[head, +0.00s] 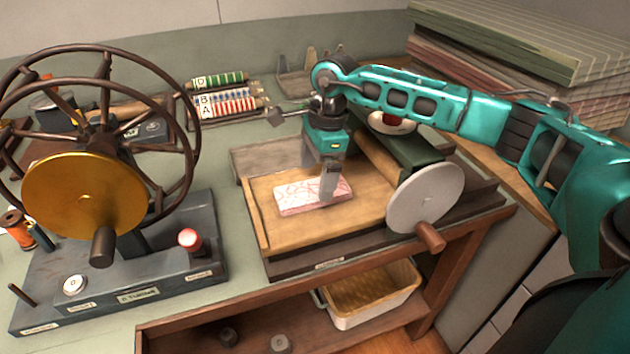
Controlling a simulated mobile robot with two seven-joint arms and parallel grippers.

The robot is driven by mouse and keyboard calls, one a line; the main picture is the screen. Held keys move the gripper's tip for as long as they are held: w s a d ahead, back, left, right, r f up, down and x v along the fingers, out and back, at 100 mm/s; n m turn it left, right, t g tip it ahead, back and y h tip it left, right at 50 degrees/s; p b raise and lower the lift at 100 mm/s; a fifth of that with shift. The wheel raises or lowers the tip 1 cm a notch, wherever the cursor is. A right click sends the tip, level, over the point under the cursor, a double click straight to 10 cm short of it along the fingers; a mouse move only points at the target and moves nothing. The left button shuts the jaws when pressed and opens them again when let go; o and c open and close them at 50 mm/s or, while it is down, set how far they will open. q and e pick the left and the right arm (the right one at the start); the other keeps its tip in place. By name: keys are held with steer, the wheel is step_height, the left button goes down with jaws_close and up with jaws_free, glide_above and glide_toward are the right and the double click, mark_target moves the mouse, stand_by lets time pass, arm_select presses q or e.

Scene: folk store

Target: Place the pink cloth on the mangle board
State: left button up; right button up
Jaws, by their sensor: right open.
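The pink cloth (293,197) is a flat, folded piece with a pink and white pattern. It lies on the wooden mangle board (375,203), left of the roller. My right gripper (328,197) is open and points down at the right end of the cloth. Its fingertips are at or just above the cloth; I cannot tell whether they touch it. The gripper hides a small part of the cloth and board. The mangle's grey disc (425,198) with a wooden handle stands at the board's right front. My left gripper is not in view.
A spoked wheel with a brass disc (85,195) stands on a dark base at left, with a red knob (189,240). Colored rolls (222,105) lie behind. A basket (372,295) sits on the shelf below. Stacked cloth (520,45) fills the back right.

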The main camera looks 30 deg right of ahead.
step_height(320, 180, up, 9)
steer(key=d, duration=0.1)
steer(key=shift+s+d, duration=0.15)
stand_by(0.5)
